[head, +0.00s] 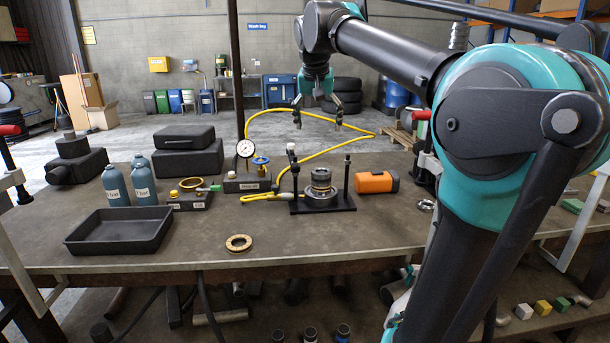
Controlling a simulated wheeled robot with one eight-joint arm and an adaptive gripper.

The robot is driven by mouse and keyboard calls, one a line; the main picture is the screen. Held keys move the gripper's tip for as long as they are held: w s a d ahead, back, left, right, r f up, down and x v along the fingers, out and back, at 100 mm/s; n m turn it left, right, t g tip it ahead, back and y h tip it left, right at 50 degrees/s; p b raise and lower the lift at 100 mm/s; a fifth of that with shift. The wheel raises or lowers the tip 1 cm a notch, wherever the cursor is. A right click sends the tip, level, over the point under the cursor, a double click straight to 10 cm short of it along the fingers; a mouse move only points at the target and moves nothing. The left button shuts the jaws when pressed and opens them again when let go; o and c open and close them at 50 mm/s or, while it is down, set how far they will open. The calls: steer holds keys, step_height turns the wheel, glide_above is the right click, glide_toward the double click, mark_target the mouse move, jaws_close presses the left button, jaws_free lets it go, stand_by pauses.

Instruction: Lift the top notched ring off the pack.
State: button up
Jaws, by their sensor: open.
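The pack (320,184) is a short upright stack of dark and metallic rings. It stands on a black fixture (345,205) between two thin posts on the workbench. Its top ring (320,172) looks brownish, and its notches are too small to make out. My gripper (318,123) hangs pointing down above and behind the pack in the picture, with its two fingers spread wide. It is empty and clear of the pack. A separate tan ring (239,243) lies flat near the front edge of the bench.
A yellow hose (352,143) loops behind the pack. A pressure gauge (246,149) and valve block (248,184) stand left of it, an orange cylinder (375,182) right. An empty black tray (120,232) lies front left, near blue bottles (116,186). The front middle bench is mostly clear.

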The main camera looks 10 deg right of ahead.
glide_toward(321, 172)
steer(key=shift+w+a+f, duration=0.15)
steer(key=shift+f, duration=0.3)
steer(key=shift+w+a+f, duration=0.15)
steer(key=shift+f, duration=0.3)
steer(key=shift+d+x, duration=0.2)
steer(key=shift+x, duration=1.2)
steer(key=shift+d+x, duration=0.25)
steer(key=shift+x, duration=1.15)
steer(key=shift+s, duration=0.15)
steer(key=shift+c, duration=0.5)
steer(key=c, duration=1.4)
steer(key=shift+r, duration=0.1)
